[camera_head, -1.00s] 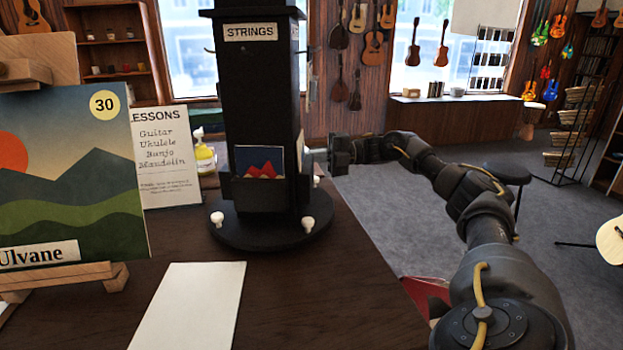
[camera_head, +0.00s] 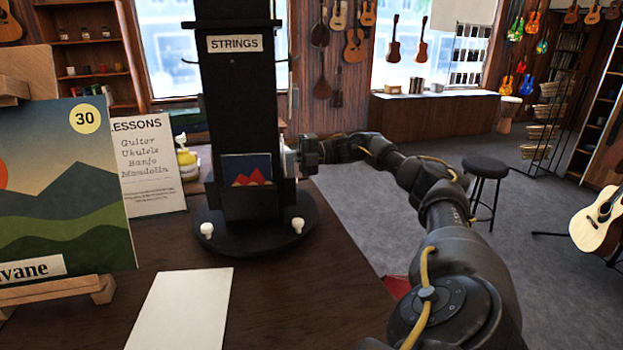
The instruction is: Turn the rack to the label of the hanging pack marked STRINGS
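The rack is a black upright tower (camera_head: 236,105) on a round black base (camera_head: 262,240) at the table's far right part. A white label reading STRINGS (camera_head: 234,44) is near its top, on the face turned almost squarely to me. Lower on this face sits a pack with red peaks on blue (camera_head: 241,170). White knobs (camera_head: 297,225) stand on the base rim. My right gripper (camera_head: 293,160) is at the rack's right side, at about the pack's height. I cannot tell whether it touches the rack or whether its fingers are open. My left gripper is out of view.
A landscape picture marked 30 (camera_head: 62,185) stands on a wooden easel at left. Behind it are a LESSONS sign (camera_head: 150,165) and a yellow bottle (camera_head: 187,160). A blank white sheet (camera_head: 183,308) lies in front of the rack. A stool (camera_head: 485,170) stands on the floor at right.

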